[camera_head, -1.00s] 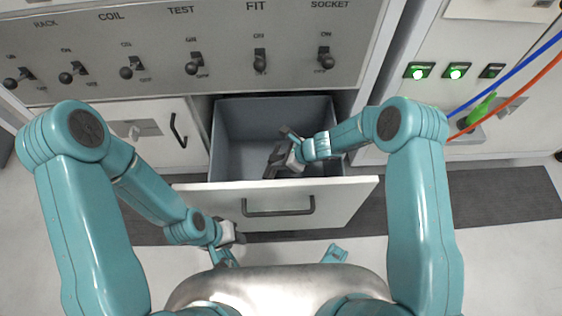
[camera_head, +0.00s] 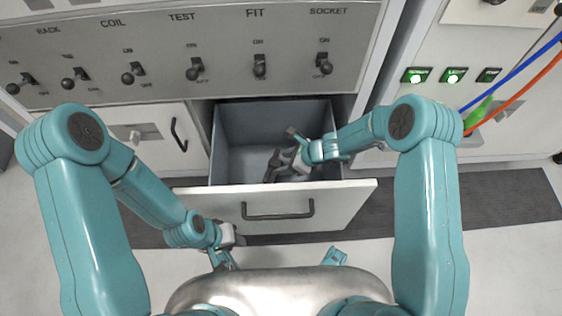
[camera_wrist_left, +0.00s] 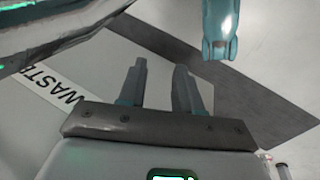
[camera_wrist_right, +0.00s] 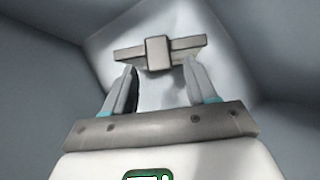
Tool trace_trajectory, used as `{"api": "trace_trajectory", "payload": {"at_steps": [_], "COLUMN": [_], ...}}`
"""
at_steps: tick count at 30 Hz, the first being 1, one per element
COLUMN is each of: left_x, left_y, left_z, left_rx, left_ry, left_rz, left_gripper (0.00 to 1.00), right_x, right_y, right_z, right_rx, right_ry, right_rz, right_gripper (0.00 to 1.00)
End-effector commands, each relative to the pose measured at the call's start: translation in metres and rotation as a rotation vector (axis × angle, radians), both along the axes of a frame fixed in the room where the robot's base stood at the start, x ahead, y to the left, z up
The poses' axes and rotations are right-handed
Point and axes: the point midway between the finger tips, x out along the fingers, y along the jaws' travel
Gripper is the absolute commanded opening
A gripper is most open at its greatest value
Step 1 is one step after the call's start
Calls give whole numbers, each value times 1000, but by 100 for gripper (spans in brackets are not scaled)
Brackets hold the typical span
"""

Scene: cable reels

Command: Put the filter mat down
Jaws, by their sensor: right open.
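My right gripper (camera_head: 285,148) is inside the open drawer (camera_head: 228,140), with its fingers apart. In the right wrist view its spread fingers (camera_wrist_right: 159,80) have nothing between them. A grey bar with a block at its middle (camera_wrist_right: 158,52) lies just past the fingertips, over a pale flat surface. I take the bar and block as the filter mat's grip, but cannot tell where mat ends and drawer floor begins. My left gripper (camera_wrist_left: 160,67) is open and empty, low in front of the drawer's left side.
The drawer front with its dark handle (camera_head: 278,215) sticks out towards me. Above is a panel with a row of switches (camera_head: 195,70). At the right are green-lit buttons (camera_head: 453,75) and blue and orange cables (camera_head: 525,88). A dark floor strip (camera_head: 500,205) runs below.

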Motion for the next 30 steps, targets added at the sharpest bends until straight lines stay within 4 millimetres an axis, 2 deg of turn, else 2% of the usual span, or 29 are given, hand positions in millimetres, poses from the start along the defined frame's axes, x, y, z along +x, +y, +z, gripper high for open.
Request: {"api": "trace_trajectory", "payload": {"at_steps": [1,6,12,30], "left_x": [0,0,0,0], "left_y": [0,0,0,0], "left_z": [8,20,28,29], "left_rx": [0,0,0,0], "left_ry": [0,0,0,0], "left_rz": [0,0,0,0], "left_gripper": [34,34,34,34], "right_x": [-2,-12,-20,-22], "right_y": [-9,-32,-48,-52], "right_z": [16,46,66,70], "right_rx": [0,0,1,0], "right_ry": [-2,-1,-1,0], "right_rz": [-4,-2,-1,1], "right_gripper": [57,57,57,57]}}
